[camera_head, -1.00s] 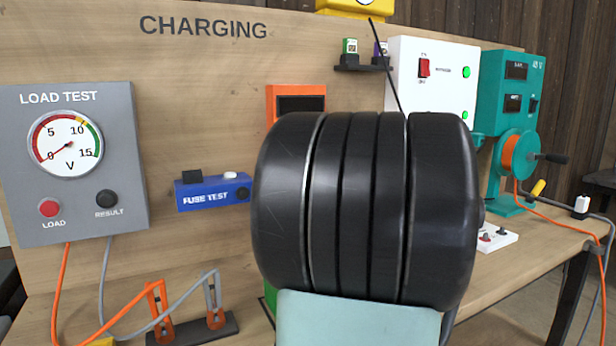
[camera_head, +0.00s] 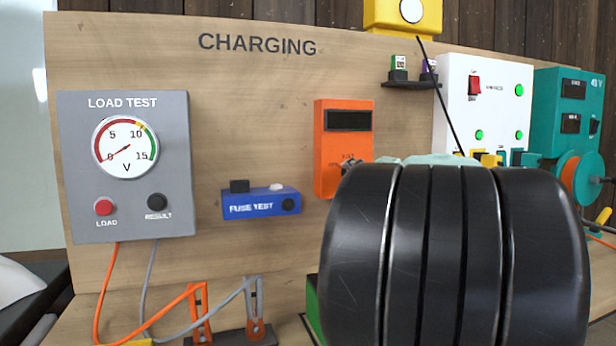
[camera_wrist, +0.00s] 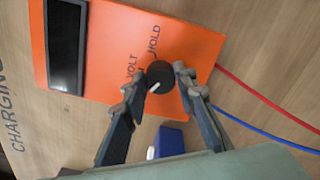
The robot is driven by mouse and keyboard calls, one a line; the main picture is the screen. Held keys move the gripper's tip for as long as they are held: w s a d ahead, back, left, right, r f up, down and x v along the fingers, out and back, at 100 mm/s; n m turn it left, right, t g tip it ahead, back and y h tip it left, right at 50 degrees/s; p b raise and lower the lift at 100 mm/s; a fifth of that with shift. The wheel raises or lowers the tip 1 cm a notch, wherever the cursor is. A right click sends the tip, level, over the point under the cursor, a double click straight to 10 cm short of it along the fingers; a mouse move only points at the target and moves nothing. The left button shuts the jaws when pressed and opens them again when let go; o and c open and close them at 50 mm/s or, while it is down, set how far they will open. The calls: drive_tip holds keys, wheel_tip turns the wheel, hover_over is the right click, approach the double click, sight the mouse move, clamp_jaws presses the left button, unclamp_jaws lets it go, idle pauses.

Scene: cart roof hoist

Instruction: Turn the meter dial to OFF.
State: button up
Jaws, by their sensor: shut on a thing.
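The orange meter (camera_head: 326,174) is upright on the wooden charging board, with a dark display at its top. Its round black dial (camera_wrist: 160,76) shows in the wrist view, with a white pointer mark towards the picture's bottom, slightly left. The labels VOLT and HOLD are readable beside the dial; I cannot make out an OFF label. My gripper (camera_wrist: 161,80) is shut on the dial, one fingertip on each side. In the head view, the dial is hidden at my gripper and the black links of my arm cover the area below.
A blue fuse tester (camera_head: 262,202) is just left of the meter. A grey load test panel (camera_head: 85,170) is further left. A white box (camera_head: 455,95) and a teal unit (camera_head: 560,140) are to the right. Red and blue leads (camera_wrist: 265,100) run from the meter.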

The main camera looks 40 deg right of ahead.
sight(350, 131)
drive_tip(key=o, duration=1.2)
drive_tip(key=shift+c, duration=0.2)
wheel_tip(350, 131, up, 9)
drive_tip(key=shift+a+f, duration=0.1)
drive_tip(key=shift+r, duration=0.7)
drive_tip(key=shift+s+f, duration=0.1)
